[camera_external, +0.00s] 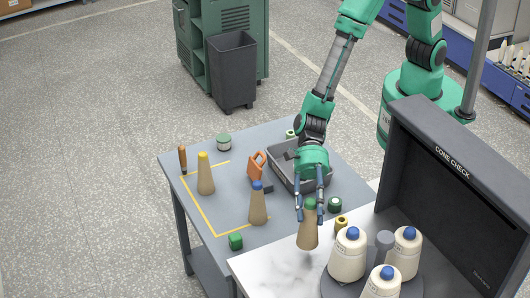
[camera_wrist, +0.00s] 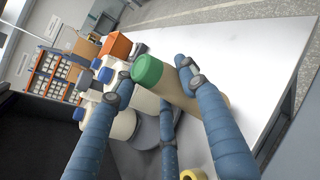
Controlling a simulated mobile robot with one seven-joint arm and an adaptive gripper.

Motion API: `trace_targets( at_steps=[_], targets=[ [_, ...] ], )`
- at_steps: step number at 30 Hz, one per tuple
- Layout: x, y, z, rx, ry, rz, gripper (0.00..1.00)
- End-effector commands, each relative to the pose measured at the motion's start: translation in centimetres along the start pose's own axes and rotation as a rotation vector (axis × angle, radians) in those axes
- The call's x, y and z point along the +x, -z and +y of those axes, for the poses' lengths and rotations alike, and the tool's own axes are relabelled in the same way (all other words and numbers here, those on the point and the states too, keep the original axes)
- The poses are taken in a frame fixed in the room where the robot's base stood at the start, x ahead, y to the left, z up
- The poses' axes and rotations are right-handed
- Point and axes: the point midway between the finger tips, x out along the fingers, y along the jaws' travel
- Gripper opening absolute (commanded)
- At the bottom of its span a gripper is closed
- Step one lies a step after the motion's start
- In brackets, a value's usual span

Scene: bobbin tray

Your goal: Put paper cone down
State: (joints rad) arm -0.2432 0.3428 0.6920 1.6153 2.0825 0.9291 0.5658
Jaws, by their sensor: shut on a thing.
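The paper cone (camera_external: 307,235) is tan with a green tip and stands about upright over the pale marble-look worktop (camera_external: 273,268). My gripper (camera_external: 309,209) points down and is shut on the cone near its green tip. In the wrist view the blue fingers of my gripper (camera_wrist: 156,72) lie on both sides of the paper cone (camera_wrist: 183,92). Whether its base touches the worktop is hard to tell.
Yarn cones with blue tips (camera_external: 347,257) stand on a dark round base just right, before the dark cone-check panel (camera_external: 455,205). A yellow ring-like piece (camera_external: 341,223) lies close by.

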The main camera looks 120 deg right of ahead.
Motion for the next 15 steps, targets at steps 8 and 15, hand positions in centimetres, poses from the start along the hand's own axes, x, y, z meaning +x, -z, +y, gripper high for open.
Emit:
trace_targets(
  at_steps=[8,15],
  targets=[
    [0.2,0.7,-0.1,0.000,0.000,0.001,0.05],
    [1.1,3.1,-0.3,0.000,-0.001,0.001,0.05]
  ],
)
